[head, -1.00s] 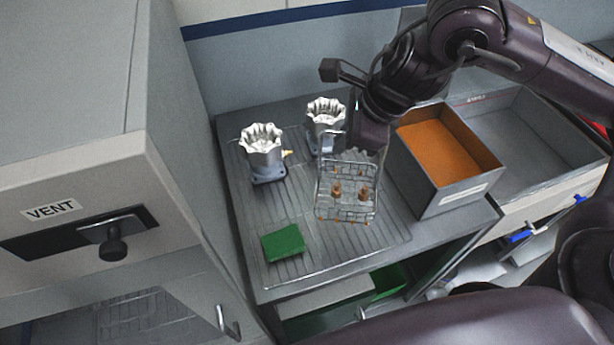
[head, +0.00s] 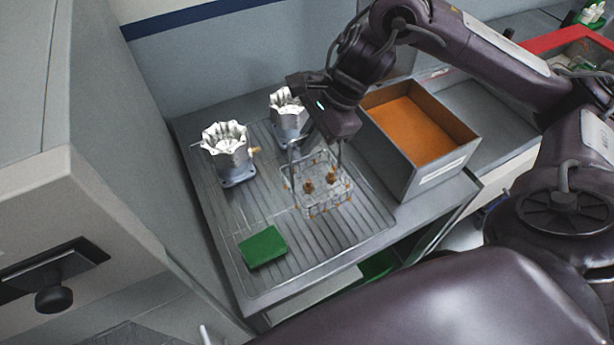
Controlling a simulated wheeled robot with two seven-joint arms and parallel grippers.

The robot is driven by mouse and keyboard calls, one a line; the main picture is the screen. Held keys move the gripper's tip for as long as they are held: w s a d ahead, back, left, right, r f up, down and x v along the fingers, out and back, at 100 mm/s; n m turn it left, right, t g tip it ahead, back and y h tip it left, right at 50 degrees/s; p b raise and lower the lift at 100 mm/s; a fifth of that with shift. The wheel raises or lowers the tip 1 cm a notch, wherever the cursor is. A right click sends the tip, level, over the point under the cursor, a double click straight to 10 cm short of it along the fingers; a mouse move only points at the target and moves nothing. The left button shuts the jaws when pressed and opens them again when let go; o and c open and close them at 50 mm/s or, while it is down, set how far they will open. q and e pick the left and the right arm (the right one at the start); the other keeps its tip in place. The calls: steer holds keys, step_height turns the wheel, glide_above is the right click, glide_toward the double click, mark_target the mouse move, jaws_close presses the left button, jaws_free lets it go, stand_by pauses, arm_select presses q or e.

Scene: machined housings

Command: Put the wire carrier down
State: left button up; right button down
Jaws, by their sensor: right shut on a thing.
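The wire carrier (head: 322,194) is a small open basket of thin wire with brown feet and two brown fittings inside. It is over the ribbed metal drainboard (head: 335,235), in front of the two silver housings; I cannot tell whether it touches the surface. My right gripper (head: 318,158) comes down from above and is shut on the carrier's upright wire handle. The fingertips are partly hidden by the gripper body. My left gripper is not in view.
Two silver fluted housings (head: 228,155) (head: 287,112) stand behind and left of the carrier. A green pad (head: 263,247) lies at front left. A grey box with an orange inside (head: 432,172) stands close on the right.

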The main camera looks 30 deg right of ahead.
glide_above(308, 180)
step_height(308, 180, down, 5)
steer(key=shift+r+b, duration=0.1)
steer(key=shift+b, duration=0.35)
steer(key=shift+f+p, duration=0.85)
steer(key=shift+f, duration=1.8)
steer(key=c, duration=1.6)
jaws_free()
